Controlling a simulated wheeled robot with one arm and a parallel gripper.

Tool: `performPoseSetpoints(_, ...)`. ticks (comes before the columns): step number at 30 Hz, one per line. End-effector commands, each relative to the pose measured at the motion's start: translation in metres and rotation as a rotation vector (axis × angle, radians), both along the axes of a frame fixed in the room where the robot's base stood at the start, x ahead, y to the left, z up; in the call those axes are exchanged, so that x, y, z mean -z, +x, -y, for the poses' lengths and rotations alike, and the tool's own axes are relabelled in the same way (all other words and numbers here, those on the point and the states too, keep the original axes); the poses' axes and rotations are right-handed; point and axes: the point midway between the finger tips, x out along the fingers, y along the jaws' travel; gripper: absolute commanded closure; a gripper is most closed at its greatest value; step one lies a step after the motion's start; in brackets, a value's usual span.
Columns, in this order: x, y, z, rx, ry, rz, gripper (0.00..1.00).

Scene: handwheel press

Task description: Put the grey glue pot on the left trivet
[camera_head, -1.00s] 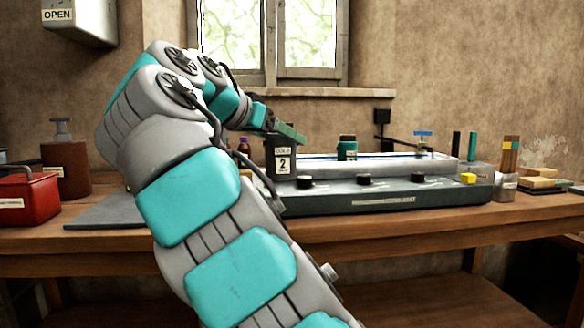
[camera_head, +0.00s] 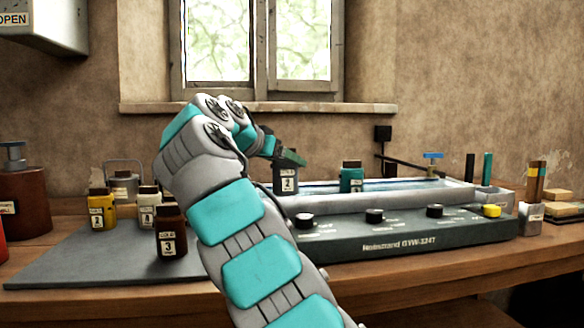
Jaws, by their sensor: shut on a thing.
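My gripper (camera_head: 289,158) is shut on a dark grey pot (camera_head: 287,183) with a white label reading 2. The pot hangs upright by its top, at the left end of the long bath-like machine (camera_head: 400,235). Whether its base touches the machine is hard to tell, as my arm hides part of that area. A teal pot (camera_head: 351,177) stands in the machine's trough to the right. No trivet can be clearly made out.
A grey mat (camera_head: 75,262) lies left of my arm. A yellow pot (camera_head: 102,210), a white pot (camera_head: 148,208), a brown pot (camera_head: 171,235) labelled 3 and a handled grey can (camera_head: 123,184) stand there. Small blocks (camera_head: 537,185) stand at the right.

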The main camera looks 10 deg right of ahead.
Motion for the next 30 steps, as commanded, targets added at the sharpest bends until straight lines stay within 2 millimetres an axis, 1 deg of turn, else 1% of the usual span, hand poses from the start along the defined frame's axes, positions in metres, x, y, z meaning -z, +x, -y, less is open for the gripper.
performPoseSetpoints(1, -0.003, 0.010, 0.005, 0.000, 0.001, -0.001, 1.00)
performPoseSetpoints(4, -0.001, 0.028, 0.013, -0.003, -0.001, -0.001, 1.00)
performPoseSetpoints(6, 0.001, 0.037, 0.018, -0.002, -0.002, -0.002, 1.00)
performPoseSetpoints(9, 0.002, 0.045, 0.023, -0.001, -0.002, -0.001, 1.00)
performPoseSetpoints(14, 0.005, 0.048, 0.026, 0.001, -0.004, 0.002, 1.00)
performPoseSetpoints(17, 0.012, 0.048, 0.027, 0.001, -0.006, 0.002, 1.00)
performPoseSetpoints(20, 0.022, 0.047, 0.028, 0.004, -0.007, 0.002, 1.00)
performPoseSetpoints(25, 0.035, 0.048, 0.026, 0.001, -0.005, 0.000, 1.00)
performPoseSetpoints(30, 0.040, 0.048, 0.026, -0.001, -0.004, 0.002, 1.00)
